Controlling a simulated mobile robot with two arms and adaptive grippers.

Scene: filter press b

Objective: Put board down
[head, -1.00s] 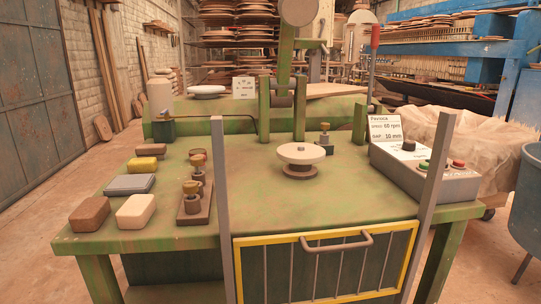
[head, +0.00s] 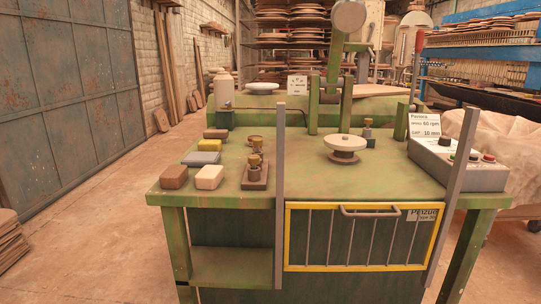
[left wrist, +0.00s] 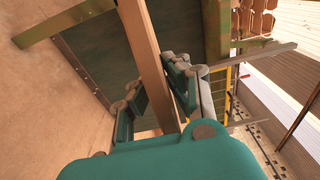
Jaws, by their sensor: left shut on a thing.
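In the left wrist view my left gripper (left wrist: 157,95) is shut on a long brown wooden board (left wrist: 145,50). The board is seen nearly edge-on and runs from the top of the picture down between the green fingers. It is held over or near the floor, close to the green press table; its far end is cut off by the frame. Neither gripper nor the held board shows in the head view. My right gripper is in neither view.
The green press table (head: 230,190) holds several blocks, knobs, a round white plate (head: 346,143) and a control box (head: 458,168). A yellow-framed guard (head: 365,235) stands in front between grey posts. A stack of boards (head: 10,242) sits at the left edge. Floor (head: 80,220) between is clear.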

